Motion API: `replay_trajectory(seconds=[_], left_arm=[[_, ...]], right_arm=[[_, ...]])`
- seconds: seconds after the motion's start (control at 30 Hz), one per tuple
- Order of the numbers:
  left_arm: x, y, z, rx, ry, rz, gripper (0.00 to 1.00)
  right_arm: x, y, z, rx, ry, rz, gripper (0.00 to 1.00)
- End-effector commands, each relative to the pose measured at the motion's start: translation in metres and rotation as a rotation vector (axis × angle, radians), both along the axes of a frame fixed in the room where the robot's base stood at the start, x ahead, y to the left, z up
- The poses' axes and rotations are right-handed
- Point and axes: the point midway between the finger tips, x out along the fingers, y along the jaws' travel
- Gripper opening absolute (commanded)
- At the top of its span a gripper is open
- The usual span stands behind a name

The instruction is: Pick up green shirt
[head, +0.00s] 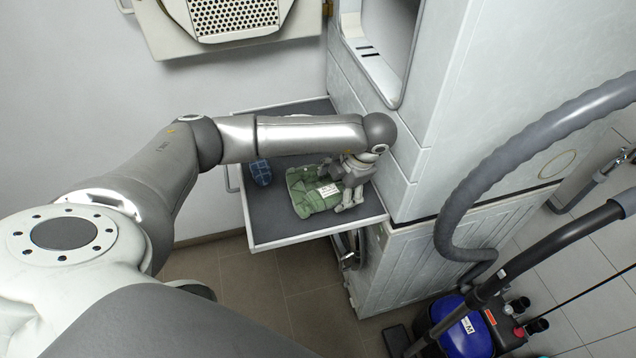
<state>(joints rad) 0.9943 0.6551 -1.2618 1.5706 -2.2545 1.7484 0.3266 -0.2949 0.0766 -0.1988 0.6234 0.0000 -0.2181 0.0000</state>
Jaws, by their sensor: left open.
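The green shirt (308,199) lies folded on the dark grey surface of a pull-out shelf (262,219). A small white label shows on its upper side. My left gripper (345,200) is at the shirt's right edge, low over the shelf. Its fingers are open, and the near finger lies beside the shirt. The gripper and forearm hide the shirt's right and far edges. I cannot tell whether a finger touches the cloth. My right gripper is not in view.
A dark blue folded cloth (260,172) lies left of the shirt. The stacked dryer's white body (430,130) rises close on the right. A grey hose (452,205) and a blue vacuum cleaner (467,335) stand at the lower right. The shelf's front left part is bare.

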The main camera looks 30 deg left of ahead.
Motion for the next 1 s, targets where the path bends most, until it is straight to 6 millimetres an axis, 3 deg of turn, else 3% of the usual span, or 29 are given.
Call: replay_trajectory(seconds=[0.17,0.33,0.6,1.0], left_arm=[[-0.002,0.014,-0.017,0.002,0.005,0.002,0.78],[0.0,0.019,-0.038,-0.001,0.002,0.0,0.78],[0.0,0.019,-0.042,-0.002,0.001,-0.002,0.78],[0.0,0.019,-0.042,-0.002,0.0,-0.001,0.27]], right_arm=[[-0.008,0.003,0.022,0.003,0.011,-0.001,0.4],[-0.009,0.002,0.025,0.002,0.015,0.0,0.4],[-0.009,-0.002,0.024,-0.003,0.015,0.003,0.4],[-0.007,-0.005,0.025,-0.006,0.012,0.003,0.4]])
